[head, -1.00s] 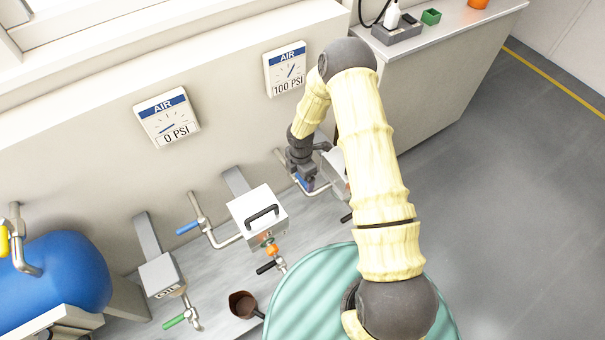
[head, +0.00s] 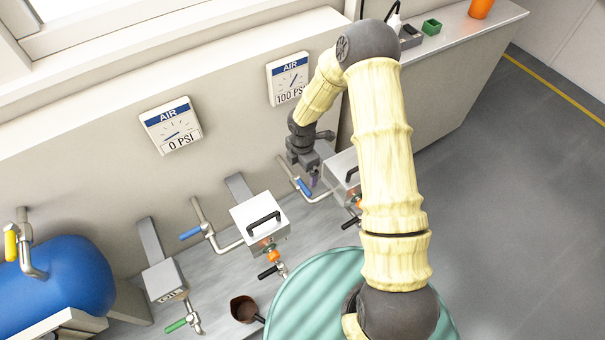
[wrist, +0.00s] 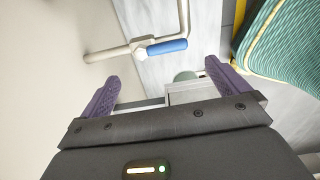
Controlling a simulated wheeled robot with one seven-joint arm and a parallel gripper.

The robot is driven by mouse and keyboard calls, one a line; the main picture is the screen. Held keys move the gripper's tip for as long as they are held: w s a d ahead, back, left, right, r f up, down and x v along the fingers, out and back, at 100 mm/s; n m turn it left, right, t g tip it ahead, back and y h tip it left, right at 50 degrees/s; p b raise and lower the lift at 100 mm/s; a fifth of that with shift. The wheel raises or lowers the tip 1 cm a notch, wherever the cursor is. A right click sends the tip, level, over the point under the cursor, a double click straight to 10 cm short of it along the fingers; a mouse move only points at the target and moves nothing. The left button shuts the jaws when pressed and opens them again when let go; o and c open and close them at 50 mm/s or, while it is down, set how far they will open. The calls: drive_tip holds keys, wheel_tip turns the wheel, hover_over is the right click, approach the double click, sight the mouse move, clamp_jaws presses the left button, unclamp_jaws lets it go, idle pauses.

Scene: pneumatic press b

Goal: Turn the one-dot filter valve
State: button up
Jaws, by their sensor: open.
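Two pale filter boxes stand on the grey bench, a left one (head: 259,217) with a black handle on top and a right one (head: 343,170) partly behind my arm. Each has a blue-handled valve on its pipe to the left and a black-handled valve in front. Dot marks are too small to read, so I cannot tell which filter valve has one dot. My gripper (head: 314,180) is open beside the right blue valve handle (head: 304,188). In the wrist view, this blue handle (wrist: 167,47) lies beyond and between the purple fingertips (wrist: 162,72), apparently not touched.
A blue tank (head: 65,275) with a yellow valve handle is at the left. A small box with a green-handled valve (head: 176,326) and a brown cup (head: 243,309) are near the front. Wall gauges read 0 PSI (head: 171,125) and 100 PSI (head: 289,78).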

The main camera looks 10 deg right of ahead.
wheel_tip(320, 180, up, 9)
drive_tip(key=p, duration=0.1)
drive_tip(key=shift+f, duration=0.1)
idle(0.5)
drive_tip(key=s+d+r+m+t, duration=0.1)
drive_tip(key=s+d+r+m, duration=0.2)
drive_tip(key=s+r+m, duration=0.4)
drive_tip(key=s+d+r+m+t+p, duration=0.1)
drive_tip(key=s+d+r+m, duration=0.1)
drive_tip(key=s+r+m, duration=0.5)
drive_tip(key=s+d+r+m+t, duration=0.1)
drive_tip(key=s+d+r+m, duration=0.25)
drive_tip(key=m, duration=0.55)
wheel_tip(320, 180, up, 20)
drive_tip(key=p, duration=1.9)
drive_tip(key=shift+s+a, duration=0.15)
drive_tip(key=shift+s, duration=0.05)
drive_tip(key=shift+s+r, duration=0.1)
